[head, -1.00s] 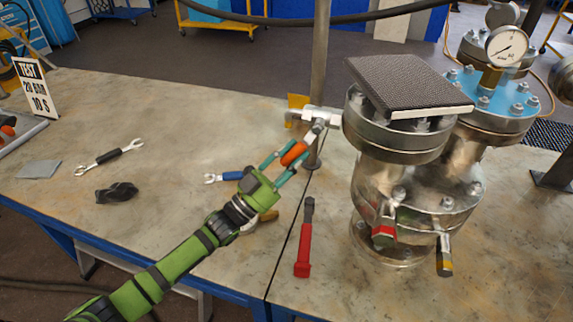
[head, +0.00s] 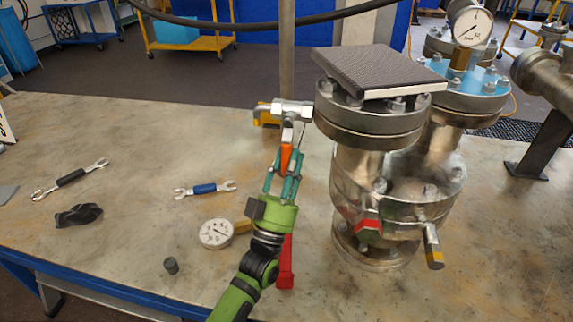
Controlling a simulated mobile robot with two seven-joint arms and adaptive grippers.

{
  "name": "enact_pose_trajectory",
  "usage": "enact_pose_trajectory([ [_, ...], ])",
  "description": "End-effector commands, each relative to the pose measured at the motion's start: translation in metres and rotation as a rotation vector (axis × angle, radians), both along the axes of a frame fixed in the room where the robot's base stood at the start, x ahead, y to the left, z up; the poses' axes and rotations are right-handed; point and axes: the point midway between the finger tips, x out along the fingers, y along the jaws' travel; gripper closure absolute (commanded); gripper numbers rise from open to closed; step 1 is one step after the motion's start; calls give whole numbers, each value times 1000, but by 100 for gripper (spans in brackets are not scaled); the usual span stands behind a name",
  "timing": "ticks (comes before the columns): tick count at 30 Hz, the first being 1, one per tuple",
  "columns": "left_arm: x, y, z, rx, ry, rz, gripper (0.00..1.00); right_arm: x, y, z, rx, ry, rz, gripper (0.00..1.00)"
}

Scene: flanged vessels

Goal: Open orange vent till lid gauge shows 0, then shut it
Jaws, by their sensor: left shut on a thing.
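The orange vent handle (head: 285,158) hangs from a silver valve body (head: 292,110) on the left side of the near flanged vessel (head: 372,125). My left gripper (head: 284,172) is shut on this handle, with teal fingers on both sides of it. The handle points toward the front of the table. The lid gauge (head: 470,27) stands above the blue-topped flange (head: 480,90) behind, its white dial facing me. Its thin needle seems to point to the lower left, but the exact reading is too small to tell. My right gripper is not in view.
A dark textured plate (head: 380,68) lies on the near lid. A red tool (head: 287,268) lies partly behind my left gripper. A loose gauge (head: 215,233), a blue-handled wrench (head: 204,189) and a black-handled wrench (head: 70,178) lie on the table (head: 130,130).

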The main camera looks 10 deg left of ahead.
Motion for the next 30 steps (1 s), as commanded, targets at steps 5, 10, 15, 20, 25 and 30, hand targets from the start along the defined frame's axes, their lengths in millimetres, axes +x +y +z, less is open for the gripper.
enact_pose_trajectory([
  [5, 0, 1, 7, -32, -11, -6, 100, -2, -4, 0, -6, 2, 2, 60],
  [10, 0, 1, 8, -32, -13, -7, 100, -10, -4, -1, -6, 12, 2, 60],
  [15, -1, 0, 8, -31, -13, -8, 44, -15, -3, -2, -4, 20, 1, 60],
  [20, -1, 0, 5, -25, -9, -6, 42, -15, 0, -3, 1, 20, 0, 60],
  [25, -1, -1, 3, -21, -5, -5, 42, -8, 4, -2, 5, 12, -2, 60],
  [30, -9, 1, -8, -19, -2, -4, 42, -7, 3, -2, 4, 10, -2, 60],
])
